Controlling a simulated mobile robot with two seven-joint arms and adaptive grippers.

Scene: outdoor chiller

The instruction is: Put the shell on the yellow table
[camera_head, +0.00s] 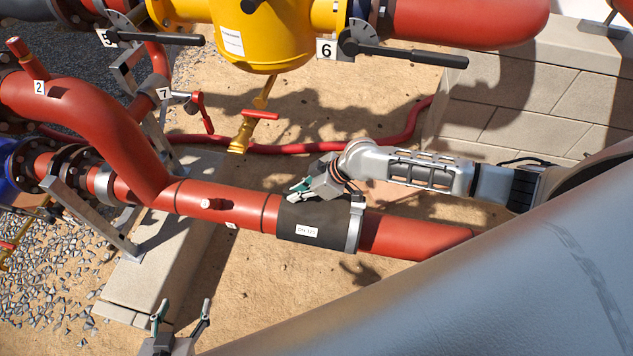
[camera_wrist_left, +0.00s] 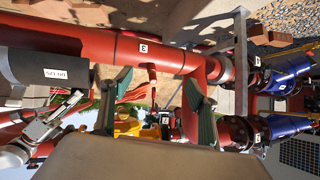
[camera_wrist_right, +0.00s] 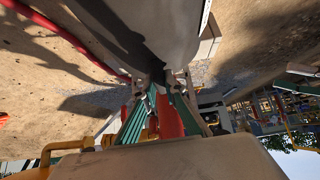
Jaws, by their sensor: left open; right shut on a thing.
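The shell is a dark grey sleeve (camera_head: 330,222) with a white "DN 125" label, lying around the red pipe (camera_head: 410,240) in the head view. It also shows at the left of the left wrist view (camera_wrist_left: 35,66). My right gripper (camera_head: 302,190) comes in from the right and is shut on the shell's upper edge. In the right wrist view a grey surface (camera_wrist_right: 165,30) sits at its fingertips. My left gripper (camera_head: 184,312) is open and empty at the bottom of the head view, below and left of the shell. I cannot make out a yellow table.
A yellow vessel (camera_head: 262,35) with numbered valve levers stands at the top. A red hose (camera_head: 300,149) crosses the sandy ground behind the pipe. A block wall (camera_head: 540,100) is at the right. A large grey cylindrical surface (camera_head: 480,300) hides the lower right. Concrete (camera_head: 150,265) lies under the pipe.

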